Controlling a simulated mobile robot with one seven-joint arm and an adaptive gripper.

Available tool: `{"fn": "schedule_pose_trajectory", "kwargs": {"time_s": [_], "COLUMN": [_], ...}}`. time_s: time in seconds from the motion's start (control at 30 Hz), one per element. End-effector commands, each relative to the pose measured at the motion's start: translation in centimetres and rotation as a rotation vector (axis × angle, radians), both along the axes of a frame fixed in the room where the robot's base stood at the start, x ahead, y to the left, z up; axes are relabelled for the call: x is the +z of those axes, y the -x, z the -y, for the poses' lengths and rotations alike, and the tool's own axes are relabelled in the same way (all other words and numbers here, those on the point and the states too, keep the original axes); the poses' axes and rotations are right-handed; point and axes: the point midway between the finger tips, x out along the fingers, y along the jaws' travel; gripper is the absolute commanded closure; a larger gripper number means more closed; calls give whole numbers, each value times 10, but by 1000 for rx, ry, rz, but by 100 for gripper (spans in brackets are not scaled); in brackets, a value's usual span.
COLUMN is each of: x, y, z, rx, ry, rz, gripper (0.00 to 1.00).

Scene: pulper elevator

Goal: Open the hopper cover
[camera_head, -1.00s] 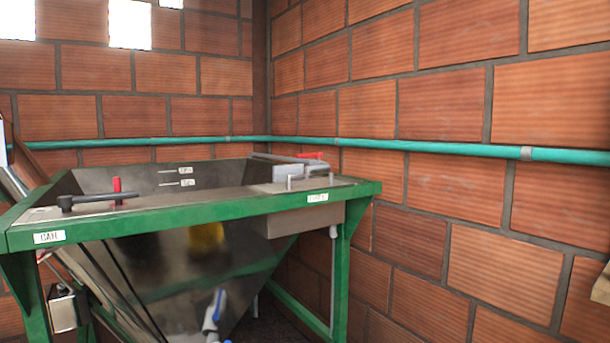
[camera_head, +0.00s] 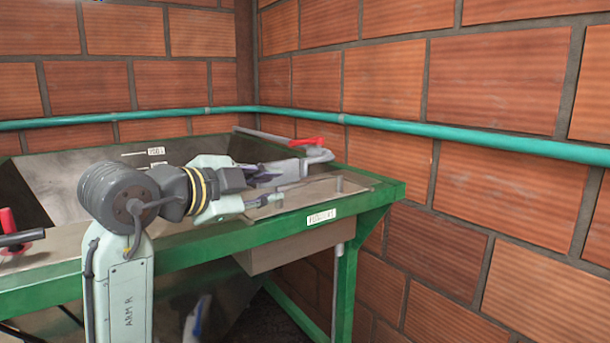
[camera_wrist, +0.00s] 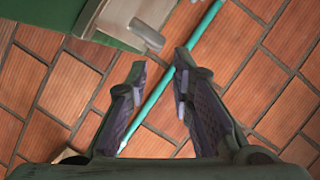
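The hopper (camera_head: 75,178) is a dark metal bin in a green frame. In the wrist view the open fingers (camera_wrist: 160,70) show a gap with brick and pipe beyond. My arm hides much of the hopper.
A teal pipe (camera_head: 470,143) runs along the brick walls. Another lever with a red knob (camera_head: 8,220) is at the far left. The space right of the frame looks free.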

Motion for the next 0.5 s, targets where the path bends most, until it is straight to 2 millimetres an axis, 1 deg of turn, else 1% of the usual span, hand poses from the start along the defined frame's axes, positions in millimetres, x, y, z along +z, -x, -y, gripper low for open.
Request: {"fn": "schedule_pose_trajectory", "kwargs": {"time_s": [0.17, 0.4, 0.5], "x": [-5, -14, -17], "y": [-22, -58, -70], "z": [16, 42, 49], "rx": [-2, -1, 0], "ry": [3, 4, 6], "rz": [-4, -2, -2], "gripper": [79, 79, 79]}}
